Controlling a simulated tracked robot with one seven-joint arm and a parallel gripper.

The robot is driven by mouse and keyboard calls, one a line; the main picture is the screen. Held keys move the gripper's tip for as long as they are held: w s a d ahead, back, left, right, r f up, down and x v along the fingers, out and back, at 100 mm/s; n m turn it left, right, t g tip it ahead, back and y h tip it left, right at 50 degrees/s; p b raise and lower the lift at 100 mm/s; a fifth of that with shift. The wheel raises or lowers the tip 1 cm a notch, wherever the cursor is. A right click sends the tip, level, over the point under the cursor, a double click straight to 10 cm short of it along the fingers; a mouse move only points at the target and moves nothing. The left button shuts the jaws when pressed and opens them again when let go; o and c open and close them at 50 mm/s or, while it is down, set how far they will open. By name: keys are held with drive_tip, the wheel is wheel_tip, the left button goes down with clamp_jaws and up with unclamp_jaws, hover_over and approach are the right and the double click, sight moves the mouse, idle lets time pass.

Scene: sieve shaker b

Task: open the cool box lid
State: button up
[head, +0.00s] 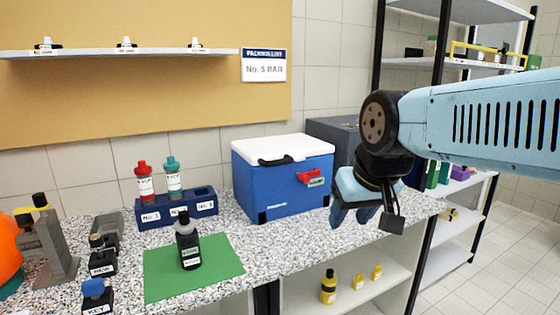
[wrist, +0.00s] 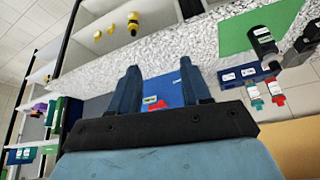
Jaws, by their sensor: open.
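The cool box (head: 285,190) is blue with a white lid (head: 275,150) and stands on the speckled counter. The lid is closed, with a black handle lying along its front top edge. A red latch (head: 309,176) with a green label below it is on the box's front face. My gripper (head: 352,221) is just right of the box, apart from it in the head view, fingers pointing down. In the wrist view my gripper (wrist: 166,75) is open and empty; the blue box front (wrist: 172,88) and red latch (wrist: 157,107) show between its fingers. The lid is hidden there.
A green mat (head: 195,270) with a dark bottle (head: 188,240) lies left of the box. A blue rack (head: 178,213) holds a red and a teal bottle. A grey box (head: 335,130) stands behind right. Shelving (head: 440,65) stands at right.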

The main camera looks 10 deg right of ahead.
drive_tip(key=w+a+f+m+g+y, duration=0.1)
drive_tip(key=w+a+g+y, duration=0.1)
drive_tip(key=w, duration=0.2)
drive_tip(key=w+a+m+g+y, duration=0.1)
drive_tip(key=w+a+y, duration=0.1)
drive_tip(key=w+y, duration=0.15)
drive_tip(key=m+t+y, duration=0.6)
drive_tip(key=y, duration=0.3)
approach(281, 164)
drive_tip(key=shift+h, duration=0.25)
drive_tip(key=x, duration=1.1)
drive_tip(key=shift+a+r, duration=0.3)
clamp_jaws()
drive_tip(key=shift+f, duration=0.1)
